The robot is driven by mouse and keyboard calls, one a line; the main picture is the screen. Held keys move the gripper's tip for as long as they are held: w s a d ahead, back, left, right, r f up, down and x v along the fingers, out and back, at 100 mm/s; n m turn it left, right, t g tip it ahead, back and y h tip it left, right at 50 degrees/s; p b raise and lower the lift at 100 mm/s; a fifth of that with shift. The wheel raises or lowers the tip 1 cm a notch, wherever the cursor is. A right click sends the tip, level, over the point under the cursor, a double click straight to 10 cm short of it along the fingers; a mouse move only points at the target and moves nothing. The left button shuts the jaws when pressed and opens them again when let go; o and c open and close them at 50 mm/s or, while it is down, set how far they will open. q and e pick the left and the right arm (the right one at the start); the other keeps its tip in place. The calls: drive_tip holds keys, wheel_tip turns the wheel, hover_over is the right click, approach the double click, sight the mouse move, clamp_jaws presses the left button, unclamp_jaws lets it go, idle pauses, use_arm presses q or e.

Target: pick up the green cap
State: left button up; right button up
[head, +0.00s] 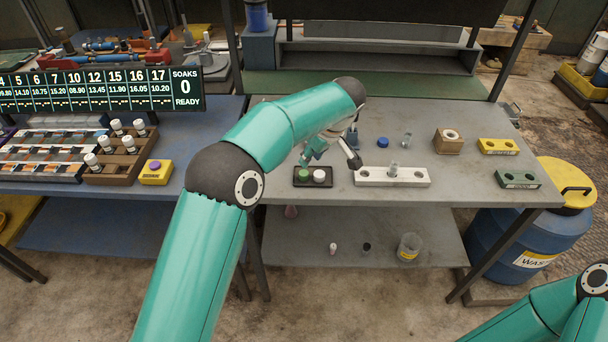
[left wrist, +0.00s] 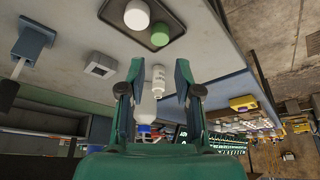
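The green cap (head: 303,174) sits in a small dark tray (head: 313,185) on the grey table, beside a white cap (head: 319,176). In the left wrist view the green cap (left wrist: 160,36) lies beyond the fingertips, next to the white cap (left wrist: 137,14). My left gripper (head: 331,157) is above the tray's far side. Its two fingers show apart in the left wrist view (left wrist: 158,77), with the green cap clear of both. A white bottle (left wrist: 158,82) appears between them, seemingly farther off. Part of my right arm shows at bottom right, but its gripper is out of view.
Right of the tray stands a white holed block (head: 410,177) with a clear vial (head: 393,169). A yellow button box (head: 155,176) and a brown bottle rack (head: 112,164) stand left.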

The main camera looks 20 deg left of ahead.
sight(304, 173)
use_arm(q)
drive_tip(key=x, duration=0.3)
drive_tip(key=shift+d+p+x, duration=0.1)
drive_tip(key=shift+p+x, duration=0.3)
drive_tip(key=shift+x, duration=0.9)
drive_tip(key=shift+d+p+x, duration=0.15)
drive_tip(key=shift+p+x, duration=0.2)
drive_tip(key=shift+x, duration=0.95)
drive_tip(key=shift+s+f, duration=0.1)
drive_tip(key=shift+c, duration=0.3)
drive_tip(key=shift+c, duration=1.4)
